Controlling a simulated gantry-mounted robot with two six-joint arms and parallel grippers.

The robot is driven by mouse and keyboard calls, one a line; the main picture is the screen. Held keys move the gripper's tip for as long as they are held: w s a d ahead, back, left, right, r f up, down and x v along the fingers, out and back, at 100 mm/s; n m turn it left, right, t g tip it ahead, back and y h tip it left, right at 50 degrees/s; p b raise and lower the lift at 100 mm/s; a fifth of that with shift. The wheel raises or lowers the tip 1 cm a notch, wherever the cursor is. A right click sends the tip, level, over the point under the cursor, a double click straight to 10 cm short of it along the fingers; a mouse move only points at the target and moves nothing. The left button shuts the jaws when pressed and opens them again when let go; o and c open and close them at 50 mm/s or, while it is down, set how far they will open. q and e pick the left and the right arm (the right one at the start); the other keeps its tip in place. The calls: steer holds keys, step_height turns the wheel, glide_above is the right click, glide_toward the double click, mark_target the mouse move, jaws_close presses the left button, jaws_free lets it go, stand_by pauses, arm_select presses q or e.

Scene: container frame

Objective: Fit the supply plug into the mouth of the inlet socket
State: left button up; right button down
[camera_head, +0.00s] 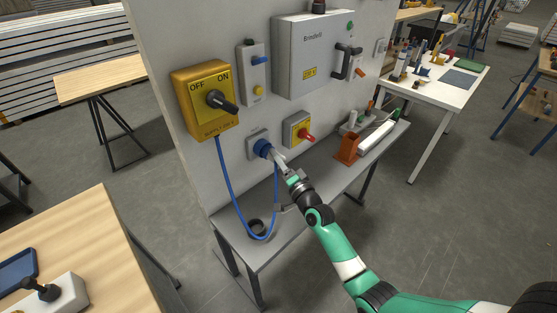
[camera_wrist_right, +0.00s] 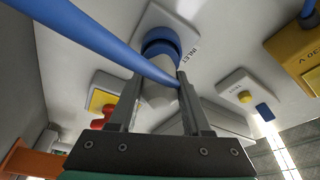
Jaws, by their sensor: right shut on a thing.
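The supply plug (camera_wrist_right: 160,96) is a pale grey body with a blue cable (camera_head: 225,185). My right gripper (camera_head: 280,160) is shut on it, with one finger on each side in the right wrist view (camera_wrist_right: 158,105). The inlet socket (camera_head: 254,138) is a grey plate with a blue round mouth on the upright panel; it also shows in the right wrist view (camera_wrist_right: 162,40), marked INLET. The plug's front is at the blue mouth, lined up closely with it. How deep it sits is hidden. The cable crosses in front of the fingers. My left gripper is out of view.
The cable loops down near a black ring (camera_head: 257,228) on the grey shelf (camera_head: 235,220). An orange holder (camera_head: 347,150) stands farther right.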

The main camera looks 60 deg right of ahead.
steer(key=shift+w+d+f, duration=0.1)
steer(key=shift+w, duration=0.2)
stand_by(0.5)
steer(key=shift+c, duration=1.4)
jaws_free()
steer(key=shift+w, duration=0.15)
steer(key=shift+s, duration=0.3)
steer(key=v, duration=1.1)
steer(key=shift+p, duration=0.45)
